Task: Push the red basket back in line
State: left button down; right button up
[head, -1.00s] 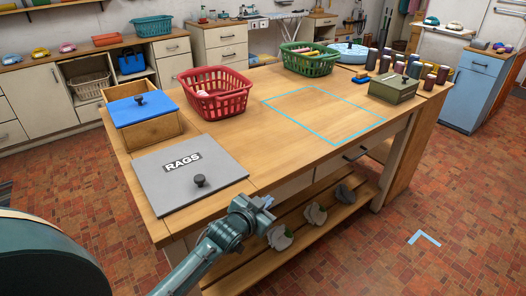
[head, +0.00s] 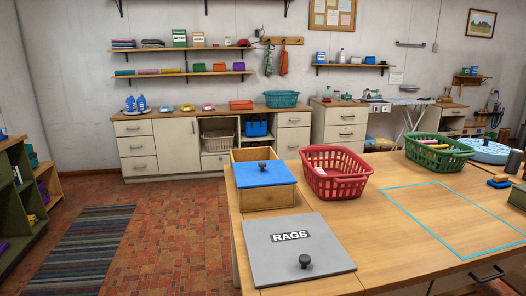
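The red basket (head: 338,180) stands upright on the wooden worktable (head: 385,245). It has slatted sides, and a few pale items show inside it. It stands between a wooden box with a blue lid (head: 263,173) on its left and a blue taped outline (head: 466,205) on the tabletop to its right. A green basket (head: 438,152) with yellow and pink things in it stands farther right, near the table's back edge. Neither of my grippers is in view.
A grey RAGS lid (head: 290,255) with a black knob lies at the table's front left. Open floor and a striped rug (head: 85,250) lie left of the table. Cabinets (head: 165,150) line the back wall.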

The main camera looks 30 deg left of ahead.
aim_at(332, 172)
jog(key=u, duration=0.95)
jog(key=j+u, duration=0.1)
jog(key=u, duration=1.85)
jog(key=i+u, duration=0.1)
jog(key=u, duration=0.4)
jog(key=i+z, duration=0.45)
jog(key=i+j+z, duration=0.25)
jog(key=i+z, duration=0.2)
jog(key=i, duration=0.15)
jog(key=i+l+z, duration=0.15)
jog(key=i+z, duration=0.6)
jog(key=i+j+z, duration=0.1)
jog(key=i+z, duration=0.35)
jog(key=i, duration=0.75)
jog(key=i+z, duration=0.1)
jog(key=i, duration=0.75)
jog(key=i+j+z, duration=0.1)
jog(key=i, duration=0.7)
jog(key=i+j+z, duration=0.1)
jog(key=i, duration=0.75)
jog(key=i+l+z, duration=0.1)
jog(key=i+z, duration=0.6)
jog(key=z, duration=0.15)
jog(key=i+j+z, duration=0.15)
jog(key=i+z, duration=0.3)
jog(key=i+l+z, duration=0.2)
jog(key=z, duration=0.2)
jog(key=i+z, duration=0.8)
